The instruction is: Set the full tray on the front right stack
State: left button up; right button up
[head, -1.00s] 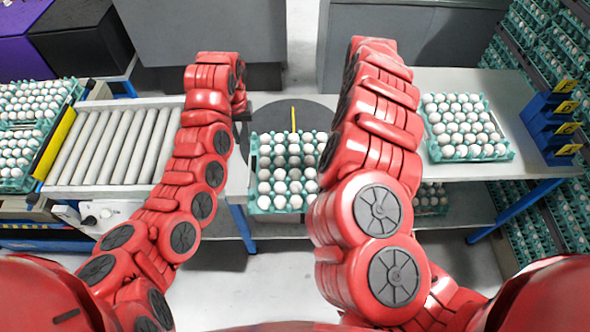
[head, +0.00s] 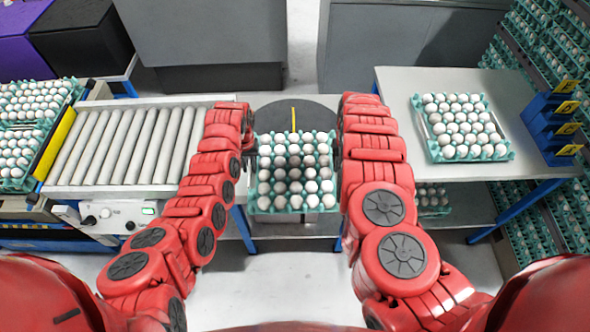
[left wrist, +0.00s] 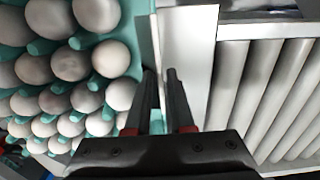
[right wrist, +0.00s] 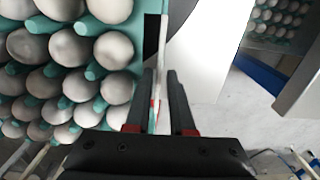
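The full tray, teal and filled with pale eggs (head: 252,186), sits in the middle of the head view over a dark round plate (head: 268,112). It also shows in the left wrist view (left wrist: 140,62) and right wrist view (right wrist: 139,52). My left gripper (left wrist: 160,75) is at its left side, fingers apart with the tray edge between them. My right gripper (right wrist: 160,76) is at its right side, fingers apart around the thin rim. Another teal tray of eggs (head: 434,155) is on the right table; how many trays lie under it is unclear.
The grey right table (head: 395,88) has bare space left of its tray. Blue bins with yellow labels (head: 545,125) stand at its right. A roller conveyor (head: 120,145) is at left, with more egg trays (head: 72,92) beyond it. Egg racks (head: 560,40) line the right side.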

pick_arm(q)
jog(key=shift+f, duration=0.4)
pick_arm(e)
jog(key=shift+f, duration=0.45)
pick_arm(q)
grip_shut()
pick_arm(e)
grip_shut()
pick_arm(q)
jog(key=shift+r, duration=0.1)
pick_arm(e)
jog(key=shift+r, duration=0.1)
dwell(0.4)
